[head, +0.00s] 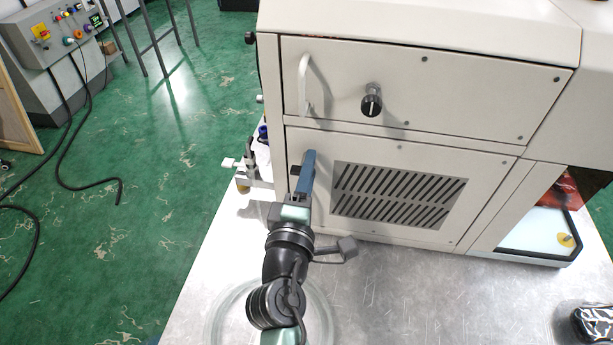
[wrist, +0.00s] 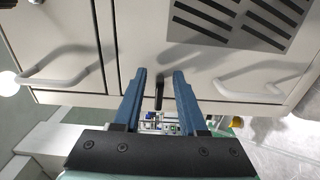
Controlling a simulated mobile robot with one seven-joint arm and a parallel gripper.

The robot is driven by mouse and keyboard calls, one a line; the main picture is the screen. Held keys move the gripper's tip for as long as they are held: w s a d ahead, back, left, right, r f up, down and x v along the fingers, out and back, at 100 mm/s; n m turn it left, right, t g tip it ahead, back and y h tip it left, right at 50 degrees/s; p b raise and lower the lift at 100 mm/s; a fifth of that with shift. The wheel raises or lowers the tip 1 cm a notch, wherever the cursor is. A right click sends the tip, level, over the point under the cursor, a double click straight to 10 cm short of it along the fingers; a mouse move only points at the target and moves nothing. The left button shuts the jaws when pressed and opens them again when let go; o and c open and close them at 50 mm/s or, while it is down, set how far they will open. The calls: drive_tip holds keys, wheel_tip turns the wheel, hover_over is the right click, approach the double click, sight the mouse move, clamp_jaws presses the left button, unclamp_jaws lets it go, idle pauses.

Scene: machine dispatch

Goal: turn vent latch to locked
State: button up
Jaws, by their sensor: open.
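The vent panel (head: 300,222) with its slotted grille (head: 398,195) is the lower front panel of the white machine. The grille also shows at the upper right of the wrist view (wrist: 240,15). A small dark lever, seemingly the vent latch (wrist: 159,90), shows between my fingers in the wrist view. My gripper (head: 309,157) is at the panel's left part. In the wrist view my gripper (wrist: 159,74) is open, with one blue finger on each side of the lever.
The upper panel has a white handle (head: 305,85) and a black knob (head: 371,102). A second white handle (wrist: 255,88) sits right of my fingers in the wrist view.

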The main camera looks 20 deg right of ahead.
drive_tip(key=b+v, duration=0.3)
drive_tip(key=v, duration=1)
drive_tip(key=w+a+r+m+t+y+p, duration=0.1)
drive_tip(key=w+a+r+m+t+y, duration=0.2)
drive_tip(key=r, duration=0.9)
drive_tip(key=w+a+r+m+t+p, duration=0.1)
drive_tip(key=w+r+m+t, duration=0.3)
drive_tip(key=r, duration=0.8)
drive_tip(key=s+a+r+m+t+y+p, duration=0.1)
drive_tip(key=s+a+r+m+t+y, duration=0.1)
drive_tip(key=r, duration=0.8)
drive_tip(key=s+a+r+m+t+y, duration=0.2)
drive_tip(key=s+a+r+t+y, duration=0.1)
drive_tip(key=r, duration=0.8)
drive_tip(key=s+a+y, duration=0.1)
drive_tip(key=s+y, duration=0.1)
drive_tip(key=s, duration=0.1)
drive_tip(key=shift+r+p, duration=0.25)
drive_tip(key=shift+p, duration=0.1)
drive_tip(key=shift+s, duration=0.1)
